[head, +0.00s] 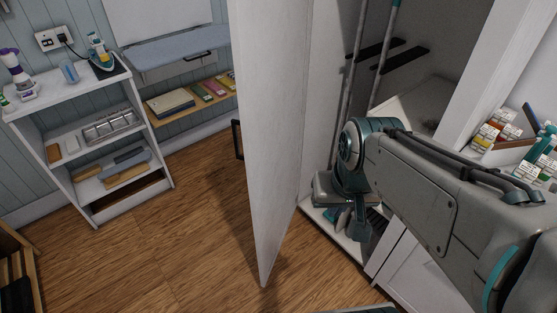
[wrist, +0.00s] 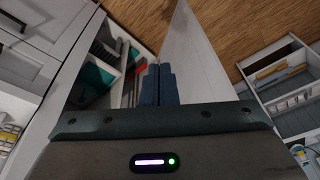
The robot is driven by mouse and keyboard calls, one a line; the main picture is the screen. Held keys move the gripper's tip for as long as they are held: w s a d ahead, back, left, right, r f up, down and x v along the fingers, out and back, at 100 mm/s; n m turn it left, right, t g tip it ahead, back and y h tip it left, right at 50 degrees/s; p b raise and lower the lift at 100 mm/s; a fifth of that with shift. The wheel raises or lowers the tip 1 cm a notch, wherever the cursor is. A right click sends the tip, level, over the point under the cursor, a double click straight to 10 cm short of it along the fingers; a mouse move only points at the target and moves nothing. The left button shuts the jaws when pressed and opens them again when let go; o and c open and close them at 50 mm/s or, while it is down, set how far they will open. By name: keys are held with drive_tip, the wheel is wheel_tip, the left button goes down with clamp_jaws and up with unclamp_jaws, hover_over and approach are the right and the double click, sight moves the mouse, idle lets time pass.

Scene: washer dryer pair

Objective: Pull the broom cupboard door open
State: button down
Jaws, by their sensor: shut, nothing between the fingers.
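The broom cupboard door (head: 272,150) is a tall white panel standing well open, swung out over the floor. Its dark bar handle (head: 237,139) shows past the door's left edge, on the outer face. My gripper (head: 358,238) is at the cupboard opening, on the inner side of the door, away from the handle. In the wrist view the two dark fingers (wrist: 157,85) are together and empty, with the white door (wrist: 196,60) just to their right. I cannot tell whether they touch it. The arm hides part of the cupboard's inside.
Inside the cupboard stand long poles (head: 352,75) and dark brackets (head: 405,58). A white shelf unit (head: 148,150) with several items stands at the left, and an ironing board (head: 175,50) is at the wall. Bottles (head: 495,130) are at the right. The wood floor (head: 180,235) left of the door is clear.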

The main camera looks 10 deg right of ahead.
drive_tip(key=w+a+f+m+g+y+b, duration=0.1)
drive_tip(key=w+a+f+m+y+b, duration=0.15)
drive_tip(key=f+m, duration=0.2)
drive_tip(key=w+a+f+m+y+b, duration=0.1)
drive_tip(key=w+f+m+y+b, duration=0.1)
drive_tip(key=w+f+m, duration=0.3)
drive_tip(key=m+t+y+b, duration=0.25)
drive_tip(key=m+b, duration=0.25)
drive_tip(key=m, duration=0.8)
approach(257, 205)
drive_tip(key=shift+y, duration=0.4)
drive_tip(key=f, duration=0.1)
drive_tip(key=w+a+f, duration=0.1)
drive_tip(key=a+f, duration=0.1)
drive_tip(key=f, duration=0.1)
drive_tip(key=shift+w, duration=0.25)
drive_tip(key=shift+w+a, duration=0.25)
drive_tip(key=shift+a, duration=0.25)
